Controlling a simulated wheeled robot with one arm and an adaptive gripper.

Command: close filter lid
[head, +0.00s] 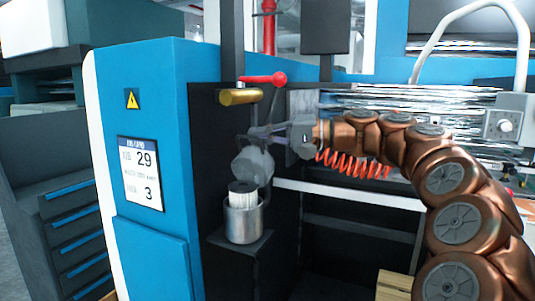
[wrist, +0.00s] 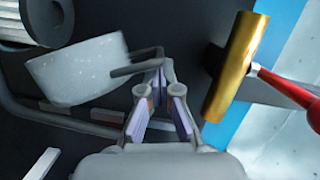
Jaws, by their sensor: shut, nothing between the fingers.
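The filter lid (head: 253,165) is a grey round cap, tilted open above the filter housing (head: 243,222). The housing is a metal cup with a white pleated filter cartridge (head: 243,188) standing out of its top. In the wrist view the lid (wrist: 80,72) is a speckled grey cap with a dark bent handle (wrist: 137,63) pointing toward my fingers. My gripper (head: 258,133) is above the lid and comes in from the right. In the wrist view my gripper (wrist: 158,85) is shut and empty, its fingertips close by the handle's end. I cannot tell if they touch.
A brass cylinder (head: 240,97) with a red lever (head: 265,79) sits just above my gripper; the brass cylinder also shows at right in the wrist view (wrist: 236,65). A blue machine cabinet (head: 150,90) stands at left. A red coiled hose (head: 350,165) hangs beneath my arm.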

